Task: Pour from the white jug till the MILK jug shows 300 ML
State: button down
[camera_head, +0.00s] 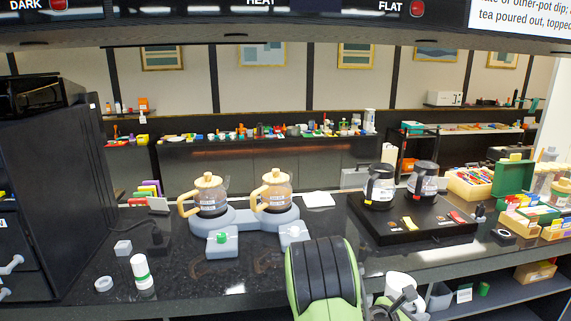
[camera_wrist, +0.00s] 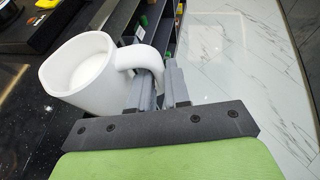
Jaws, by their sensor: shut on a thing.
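The white jug (camera_wrist: 88,80) is at my gripper (camera_wrist: 162,82), whose fingers are shut on its handle in the wrist view. Its inside looks white; I cannot tell the liquid level. In the head view the white jug (camera_head: 402,280) shows partly behind my arm, at the counter's front edge. My gripper (camera_head: 396,304) is mostly hidden there. Two glass pots with tan lids, a left one (camera_head: 208,194) and a right one (camera_head: 272,191), stand on a grey-blue base. Two dark-topped glass jugs, a left one (camera_head: 379,186) and a right one (camera_head: 422,179), stand further right. Labels are too small to read, so I cannot tell which is MILK.
A black tray (camera_head: 392,236) bears the dark-topped jugs. Boxes and a green case (camera_head: 513,178) crowd the right. The counter between the grey-blue base and tray is fairly clear.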

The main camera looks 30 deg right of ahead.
jog(key=w+a+f+n+t, duration=0.2)
jog(key=w+a+f+t, duration=0.1)
jog(key=w+a, duration=0.55)
jog(key=w+a+f+n+t, duration=0.3)
jog(key=w+a, duration=0.4)
jog(key=a, duration=0.3)
jog(key=w+a+f+n+t+y, duration=0.1)
jog(key=a+n+t, duration=0.1)
jog(key=a, duration=0.7)
jog(key=w+a+f+n+t+y+b, duration=0.1)
jog(key=a+f, duration=0.1)
jog(key=a, duration=0.8)
jog(key=shift+w+a+f+n+t+y, duration=0.25)
jog(key=shift+f+n+t+y, duration=0.05)
jog(key=shift+n+t, duration=0.1)
